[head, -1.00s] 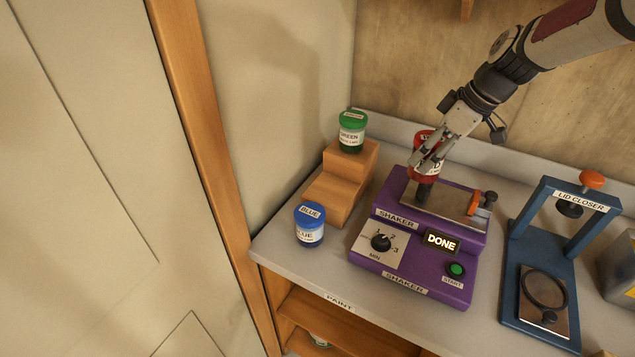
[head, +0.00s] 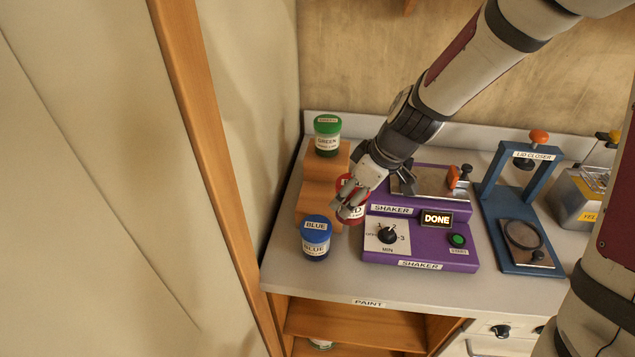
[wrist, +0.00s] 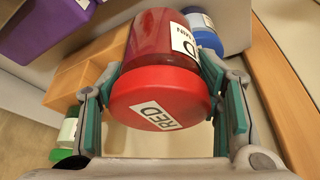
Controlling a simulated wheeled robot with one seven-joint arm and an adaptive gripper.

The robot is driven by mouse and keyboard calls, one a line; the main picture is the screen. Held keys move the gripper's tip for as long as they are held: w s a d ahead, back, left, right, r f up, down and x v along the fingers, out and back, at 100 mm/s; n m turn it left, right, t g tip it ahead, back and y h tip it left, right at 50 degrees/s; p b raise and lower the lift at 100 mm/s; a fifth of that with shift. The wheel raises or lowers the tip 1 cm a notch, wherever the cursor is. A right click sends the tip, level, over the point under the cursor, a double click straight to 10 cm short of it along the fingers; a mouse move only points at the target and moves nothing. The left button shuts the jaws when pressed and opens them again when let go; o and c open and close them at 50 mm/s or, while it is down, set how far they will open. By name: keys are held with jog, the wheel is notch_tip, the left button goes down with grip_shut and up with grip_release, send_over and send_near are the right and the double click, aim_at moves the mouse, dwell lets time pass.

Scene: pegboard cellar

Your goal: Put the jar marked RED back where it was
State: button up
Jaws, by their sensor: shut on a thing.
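The red jar marked RED (head: 351,212) is held in my gripper (head: 350,205), in front of the wooden steps and left of the purple shaker. In the wrist view the red jar (wrist: 160,85) sits between both fingers of my gripper (wrist: 165,100), with its red lid toward the camera. My fingers hide part of it in the head view. The wooden step stand (head: 319,193) bears the green jar (head: 327,136) on its top step. The blue jar (head: 316,238) stands on the bench in front of the stand. The red jar partly hides the stand's lower part.
The purple shaker (head: 420,250) shows DONE; its plate looks empty. The blue lid closer (head: 520,215) stands to its right, with a yellow-labelled container (head: 583,200) beyond. A wooden post (head: 200,130) and wall close off the left. Shelves lie below the bench edge.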

jog(key=shift+w+a+f+p, duration=0.25)
jog(key=shift+w+a+f, duration=0.6)
jog(key=shift+w, duration=0.9)
jog(key=shift+w+a+f+p, duration=0.3)
jog(key=shift+w+a+f, duration=0.55)
jog(key=shift+w, duration=0.95)
jog(key=shift+w+a+f+p, duration=0.25)
jog(key=shift+w+a+f, duration=0.3)
jog(key=shift+w+a, duration=0.9)
jog(key=shift+w+d+f, duration=0.1)
jog(key=shift+w+d, duration=0.2)
jog(key=o, duration=1.3)
jog(key=shift+f, duration=0.1)
jog(key=shift+o, duration=0.2)
